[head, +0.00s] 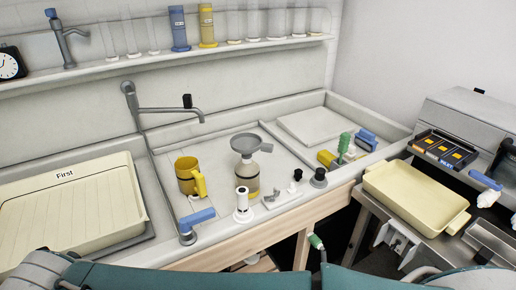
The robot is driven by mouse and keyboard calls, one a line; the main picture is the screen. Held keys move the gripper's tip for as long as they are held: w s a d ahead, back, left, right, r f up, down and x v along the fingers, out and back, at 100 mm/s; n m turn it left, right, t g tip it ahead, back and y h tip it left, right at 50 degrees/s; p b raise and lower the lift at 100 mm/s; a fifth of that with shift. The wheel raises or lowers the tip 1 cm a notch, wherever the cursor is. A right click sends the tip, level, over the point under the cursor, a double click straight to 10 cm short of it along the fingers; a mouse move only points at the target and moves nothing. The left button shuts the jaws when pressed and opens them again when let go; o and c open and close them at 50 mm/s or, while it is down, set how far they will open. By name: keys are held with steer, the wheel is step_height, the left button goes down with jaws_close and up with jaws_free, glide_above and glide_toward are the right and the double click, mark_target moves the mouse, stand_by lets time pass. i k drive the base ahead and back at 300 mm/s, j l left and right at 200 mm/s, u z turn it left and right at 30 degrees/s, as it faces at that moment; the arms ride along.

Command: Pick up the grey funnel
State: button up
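The grey funnel (245,144) shows near the middle of the head view. It appears to sit wide mouth up in the neck of a clear bottle (247,170) with a yellowish lower part. The bottle stands upright on the pale sink-side counter. The funnel's stem is mostly hidden. Teal links of my arm cross the bottom edge of the view, well in front of the funnel and apart from it. My gripper is not in view.
A yellow jug (187,174) stands left of the bottle. A white bottle (242,203) stands in front, with a small white tray (282,200) beside it. A grey tap (165,109) reaches over behind. A cream tray (413,194) lies right; a large one (70,212) left.

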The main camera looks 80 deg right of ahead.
mark_target(245, 144)
steer(key=z, duration=0.9)
steer(key=l+z, duration=0.1)
steer(key=z, duration=1.3)
steer(key=i+z, duration=0.1)
steer(key=z, duration=0.35)
steer(key=u, duration=2.65)
steer(key=z, duration=2.6)
